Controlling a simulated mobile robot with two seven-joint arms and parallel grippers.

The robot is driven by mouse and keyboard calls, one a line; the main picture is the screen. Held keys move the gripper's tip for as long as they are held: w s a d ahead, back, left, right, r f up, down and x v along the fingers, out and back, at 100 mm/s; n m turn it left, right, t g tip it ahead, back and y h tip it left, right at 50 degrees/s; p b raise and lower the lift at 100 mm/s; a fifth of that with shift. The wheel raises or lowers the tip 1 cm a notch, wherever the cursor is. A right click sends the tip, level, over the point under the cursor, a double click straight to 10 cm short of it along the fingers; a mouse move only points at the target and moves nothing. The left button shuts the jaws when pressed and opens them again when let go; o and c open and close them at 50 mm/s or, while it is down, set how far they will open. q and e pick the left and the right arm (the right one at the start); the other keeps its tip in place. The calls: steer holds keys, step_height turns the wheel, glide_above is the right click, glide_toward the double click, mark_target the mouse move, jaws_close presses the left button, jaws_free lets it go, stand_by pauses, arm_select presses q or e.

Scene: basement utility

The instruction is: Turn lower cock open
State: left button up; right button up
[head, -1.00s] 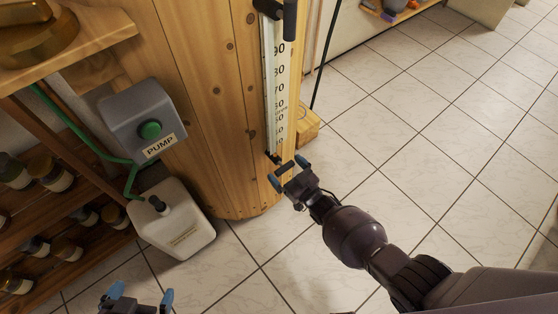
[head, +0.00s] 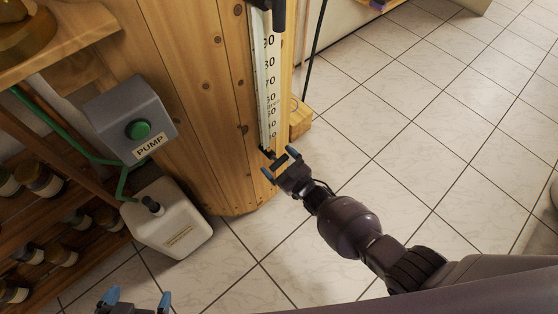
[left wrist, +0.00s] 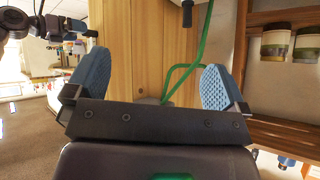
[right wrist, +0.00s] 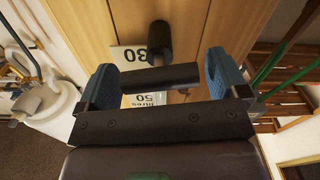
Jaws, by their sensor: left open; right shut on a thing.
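The lower cock (head: 267,153) is a small black fitting at the foot of the white gauge strip (head: 267,90) on a round wooden tank. My right gripper (head: 281,163) is at this cock. In the right wrist view a black bar handle (right wrist: 160,77) lies across between its blue fingertips, and the jaws are shut on it. Fingers partly hide the cock in the head view. The upper cock (head: 277,14) is black, at the top of the strip. My left gripper (head: 137,300) is open and empty at the bottom edge, away from the cocks; it also shows in the left wrist view (left wrist: 155,88).
A grey pump box (head: 130,112) with a green button and a white canister (head: 168,225) stand left of the tank. Shelves with jars (head: 40,180) are at far left. A wooden block (head: 300,120) is beside the strip. The tiled floor at right is clear.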

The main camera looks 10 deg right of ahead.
steer(key=shift+n, duration=0.4)
steer(key=o, duration=0.6)
